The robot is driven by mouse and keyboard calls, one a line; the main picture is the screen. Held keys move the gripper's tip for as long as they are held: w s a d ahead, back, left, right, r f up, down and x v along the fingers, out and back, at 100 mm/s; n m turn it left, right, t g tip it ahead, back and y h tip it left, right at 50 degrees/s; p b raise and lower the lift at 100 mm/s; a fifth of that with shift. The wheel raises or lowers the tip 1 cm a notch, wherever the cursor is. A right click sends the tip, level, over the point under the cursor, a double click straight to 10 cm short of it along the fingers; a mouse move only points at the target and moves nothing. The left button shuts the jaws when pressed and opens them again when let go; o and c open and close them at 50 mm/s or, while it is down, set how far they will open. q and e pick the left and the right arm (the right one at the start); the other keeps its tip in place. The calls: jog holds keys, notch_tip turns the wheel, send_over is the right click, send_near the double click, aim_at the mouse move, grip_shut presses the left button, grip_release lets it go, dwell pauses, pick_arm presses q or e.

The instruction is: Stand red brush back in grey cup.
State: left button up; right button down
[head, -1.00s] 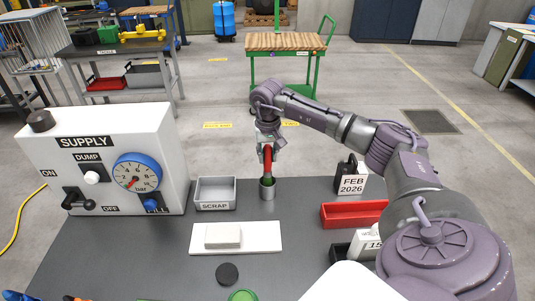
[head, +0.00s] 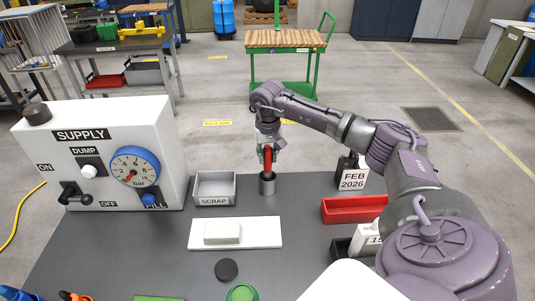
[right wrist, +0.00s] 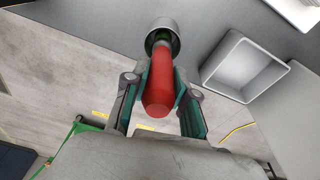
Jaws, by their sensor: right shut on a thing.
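The red brush (right wrist: 159,88) is held between the fingers of my right gripper (right wrist: 158,98), which is shut on its red handle. In the head view my right gripper (head: 266,150) is above the grey cup (head: 267,184), with the red handle (head: 267,158) upright in it. In the right wrist view the brush's lower end reaches into the mouth of the grey cup (right wrist: 161,27). How deep it sits is hidden. My left gripper does not show.
The grey scrap bin (head: 215,188) stands just left of the cup. A red tray (head: 354,210) and a date block (head: 353,178) stand to the right. The supply panel (head: 100,150) is at left.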

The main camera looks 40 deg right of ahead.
jog(key=shift+f+b, duration=0.5)
jog(key=shift+f, duration=0.3)
jog(key=c, duration=0.9)
grip_release()
jog(key=shift+o, duration=0.2)
notch_tip(320, 180, up, 12)
jog(key=s, duration=0.1)
jog(key=shift+a, duration=0.45)
jog(key=shift+f, duration=0.1)
